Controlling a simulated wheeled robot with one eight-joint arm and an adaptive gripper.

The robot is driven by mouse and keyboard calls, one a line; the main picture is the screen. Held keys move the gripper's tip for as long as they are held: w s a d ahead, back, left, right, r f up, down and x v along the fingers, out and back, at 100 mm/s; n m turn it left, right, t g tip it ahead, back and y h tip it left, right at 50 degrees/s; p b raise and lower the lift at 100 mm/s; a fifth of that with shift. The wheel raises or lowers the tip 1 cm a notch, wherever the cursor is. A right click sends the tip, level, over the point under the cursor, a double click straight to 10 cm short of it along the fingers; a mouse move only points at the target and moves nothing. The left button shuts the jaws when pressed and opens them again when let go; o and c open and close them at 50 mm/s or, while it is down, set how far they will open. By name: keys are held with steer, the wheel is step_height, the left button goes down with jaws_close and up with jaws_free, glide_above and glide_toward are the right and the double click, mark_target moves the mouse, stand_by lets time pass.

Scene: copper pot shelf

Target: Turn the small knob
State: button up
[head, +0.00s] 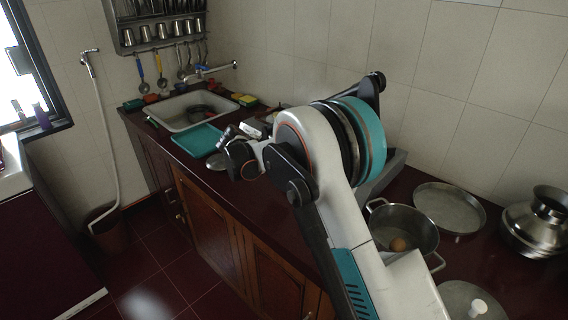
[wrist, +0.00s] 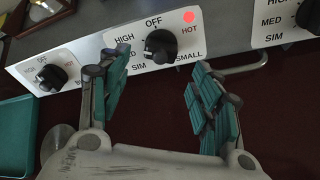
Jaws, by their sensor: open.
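In the wrist view, a black knob (wrist: 160,46) sits on a white plate marked OFF, HIGH, SIM, HOT and SMALL, with a red dot at its upper right. My gripper (wrist: 160,64) is open, its teal-padded fingers spread left and right below the knob. The knob shows between and beyond the fingertips, and nothing is held. I cannot tell how far the fingertips are from it. In the head view my gripper (head: 237,150) is small above the counter, and my arm hides the knobs there.
Another black knob (wrist: 52,77) is to the left and a third (wrist: 310,15) to the right. A metal bar handle (wrist: 240,66) juts out below the panel. A teal tray (head: 198,140) lies on the dark counter (head: 235,190). A pot (head: 405,225) stands right of my arm.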

steer(key=b+x, duration=0.1)
steer(key=x, duration=0.5)
steer(key=c, duration=1.1)
